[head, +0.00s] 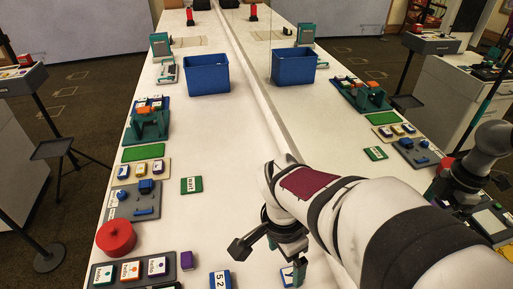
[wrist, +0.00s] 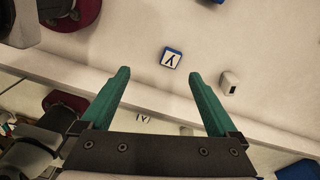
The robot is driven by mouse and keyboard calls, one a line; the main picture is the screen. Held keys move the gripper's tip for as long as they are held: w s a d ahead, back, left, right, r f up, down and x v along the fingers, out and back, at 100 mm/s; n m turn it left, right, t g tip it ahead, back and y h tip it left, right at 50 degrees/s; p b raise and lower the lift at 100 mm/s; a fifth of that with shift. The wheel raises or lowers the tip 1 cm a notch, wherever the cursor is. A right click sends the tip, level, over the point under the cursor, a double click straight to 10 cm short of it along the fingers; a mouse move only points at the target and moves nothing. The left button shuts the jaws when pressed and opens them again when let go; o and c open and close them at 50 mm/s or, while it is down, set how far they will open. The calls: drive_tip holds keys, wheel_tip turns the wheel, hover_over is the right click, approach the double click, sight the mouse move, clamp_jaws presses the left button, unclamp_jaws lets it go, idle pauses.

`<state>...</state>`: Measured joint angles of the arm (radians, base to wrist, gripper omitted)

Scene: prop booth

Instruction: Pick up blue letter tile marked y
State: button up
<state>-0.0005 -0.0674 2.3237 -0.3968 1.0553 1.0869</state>
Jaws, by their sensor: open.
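The blue letter tile marked y (wrist: 171,58) lies flat on the white table, its pale face with a dark letter turned up. In the wrist view it sits just beyond the fingertips, slightly right of the middle between them. In the head view the tile (head: 287,277) is at the bottom edge, partly covered by my gripper. My gripper (wrist: 159,76) is open, with two teal fingers wide apart and nothing between them. It hangs above the table, apart from the tile.
A small white block (wrist: 229,83) lies right of the tile. A mirror wall runs along the table's right side and reflects things. A tile marked 52 (head: 220,280) and a green card (head: 191,185) lie to the left. A blue bin (head: 207,80) stands farther back.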

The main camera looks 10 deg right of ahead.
sight(291, 275)
drive_tip(key=w+d+f+m, duration=0.1)
drive_tip(key=f, duration=0.5)
drive_tip(key=w+d+f+m, duration=0.1)
drive_tip(key=f, duration=0.5)
drive_tip(key=w+d+f+m, duration=0.1)
drive_tip(key=d+f, duration=0.1)
drive_tip(key=f, duration=0.4)
drive_tip(key=shift+w+d+h, duration=0.1)
drive_tip(key=shift+w+h, duration=0.2)
drive_tip(key=shift+w, duration=0.1)
drive_tip(key=c, duration=1.4)
